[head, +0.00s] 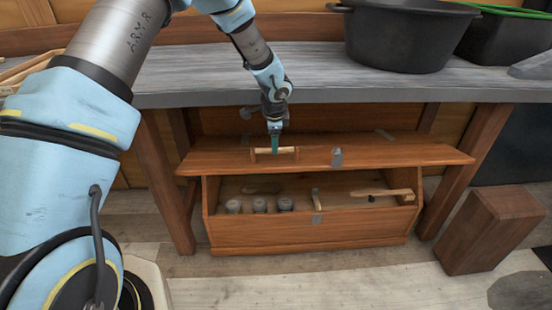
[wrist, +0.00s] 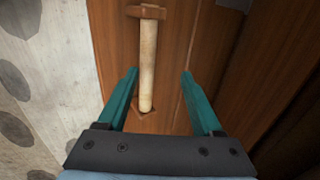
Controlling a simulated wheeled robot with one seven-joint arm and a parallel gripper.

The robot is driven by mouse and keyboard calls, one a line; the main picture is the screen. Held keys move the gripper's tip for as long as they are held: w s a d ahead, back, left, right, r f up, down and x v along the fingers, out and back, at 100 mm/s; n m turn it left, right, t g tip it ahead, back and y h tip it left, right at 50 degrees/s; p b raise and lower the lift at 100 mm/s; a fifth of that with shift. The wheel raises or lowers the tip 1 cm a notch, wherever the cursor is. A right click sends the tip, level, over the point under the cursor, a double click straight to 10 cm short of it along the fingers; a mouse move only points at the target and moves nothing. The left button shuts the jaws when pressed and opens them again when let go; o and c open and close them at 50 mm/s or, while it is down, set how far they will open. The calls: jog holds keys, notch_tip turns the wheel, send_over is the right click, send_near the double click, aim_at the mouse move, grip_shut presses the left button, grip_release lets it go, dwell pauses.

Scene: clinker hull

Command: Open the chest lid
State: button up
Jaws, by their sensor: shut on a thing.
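The wooden chest (head: 300,230) stands on the floor under the workbench. Its lid (head: 370,152) is raised at the front edge, so the inside shows through a wide gap. A pale wooden bar handle (head: 288,153) is fixed on the lid's top, left of its middle. My gripper (head: 275,150) reaches down under the bench's front edge and is shut on this handle. In the wrist view the handle (wrist: 147,65) lies between the two teal fingers (wrist: 160,85), over the brown lid (wrist: 185,60). A grey hasp (head: 336,157) sits at the lid's front edge.
Inside the chest are several grey-topped jars (head: 259,205), a hammer (head: 315,198) and a wooden tool (head: 385,192). The bench top (head: 300,75) overhangs the chest and holds a black tub (head: 405,40). A wooden block (head: 490,230) stands at right. The floor in front is clear.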

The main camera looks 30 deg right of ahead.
jog(key=s+a+b, duration=0.3)
jog(key=s+a, duration=0.2)
jog(key=s, duration=0.6)
jog(key=shift+s+a+r+b, duration=0.15)
jog(key=shift+s+r+b, duration=0.15)
jog(key=shift+r+b, duration=0.1)
